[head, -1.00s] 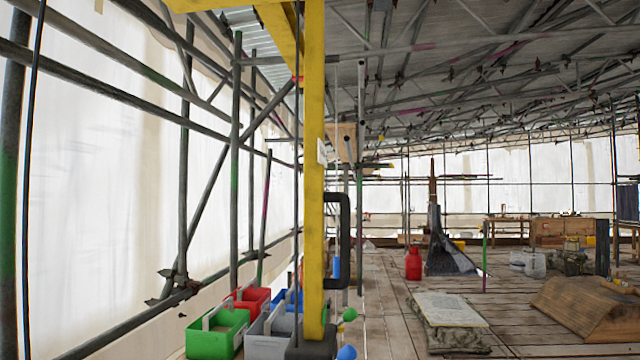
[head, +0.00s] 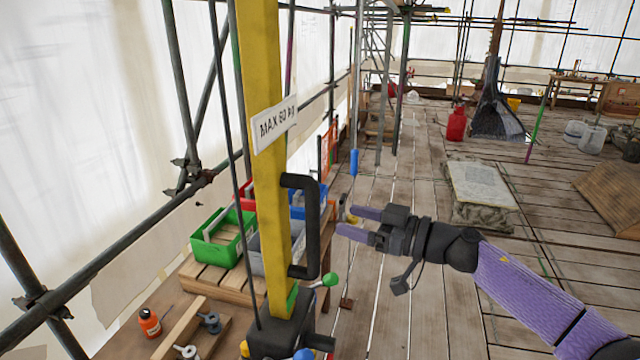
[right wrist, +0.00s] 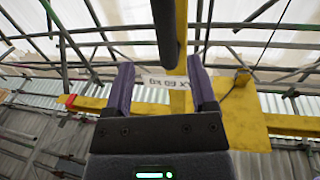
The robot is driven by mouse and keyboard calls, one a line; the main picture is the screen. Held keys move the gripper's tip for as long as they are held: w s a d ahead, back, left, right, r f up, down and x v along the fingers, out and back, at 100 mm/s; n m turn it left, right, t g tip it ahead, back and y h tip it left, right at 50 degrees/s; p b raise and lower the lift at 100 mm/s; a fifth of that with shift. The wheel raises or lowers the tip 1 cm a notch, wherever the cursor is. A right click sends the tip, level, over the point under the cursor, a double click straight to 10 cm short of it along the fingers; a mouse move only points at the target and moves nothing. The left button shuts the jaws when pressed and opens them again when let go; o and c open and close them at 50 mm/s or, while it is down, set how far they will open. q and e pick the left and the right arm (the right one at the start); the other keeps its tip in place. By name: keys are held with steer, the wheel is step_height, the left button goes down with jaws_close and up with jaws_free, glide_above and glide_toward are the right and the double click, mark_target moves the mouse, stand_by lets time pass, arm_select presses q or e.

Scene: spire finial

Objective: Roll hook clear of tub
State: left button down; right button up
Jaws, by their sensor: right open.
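A yellow post (head: 262,170) with a "MAX 60" label (head: 274,124) stands before me. A black D-shaped handle (head: 313,228) is fixed to its right side. My right gripper (head: 344,221) is open and empty, just right of the handle, with its purple fingers pointing left. In the right wrist view a dark bar (right wrist: 165,32) lies ahead, between the lines of the open fingers. A green tub (head: 225,235) and a grey tub (head: 262,250) stand beyond the post, with red and blue tubs partly hidden. I cannot make out the hook. My left gripper is out of view.
A thin dark cable (head: 229,120) runs down beside the post. A green knob (head: 330,279) sticks out at its base. An orange bottle (head: 149,322) stands on the bench at lower left. Scaffold poles line the left. The plank floor (head: 420,180) beyond the gripper is mostly clear.

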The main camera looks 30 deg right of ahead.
mark_target(308, 210)
steer(key=shift+w+a+r+p, duration=0.15)
steer(key=shift+w+a, duration=0.4)
steer(key=shift+a, duration=0.1)
steer(key=shift+w+a+r+p, duration=0.15)
steer(key=shift+w+a, duration=0.35)
steer(key=shift+a, duration=0.1)
steer(key=x, duration=0.1)
steer(key=p+x, duration=0.1)
steer(key=x, duration=0.3)
steer(key=shift+w+d+f, duration=0.15)
steer(key=shift+w+f, duration=0.1)
steer(key=shift+w, duration=0.15)
steer(key=shift+w+a+f, duration=0.1)
steer(key=shift+w+a, duration=0.25)
steer(key=shift+w, duration=0.05)
steer(key=shift+d, duration=0.1)
steer(key=shift+c, duration=0.5)
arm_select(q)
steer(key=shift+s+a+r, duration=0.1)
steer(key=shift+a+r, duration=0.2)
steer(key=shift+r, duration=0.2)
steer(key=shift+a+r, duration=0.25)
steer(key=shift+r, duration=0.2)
arm_select(e)
jaws_close()
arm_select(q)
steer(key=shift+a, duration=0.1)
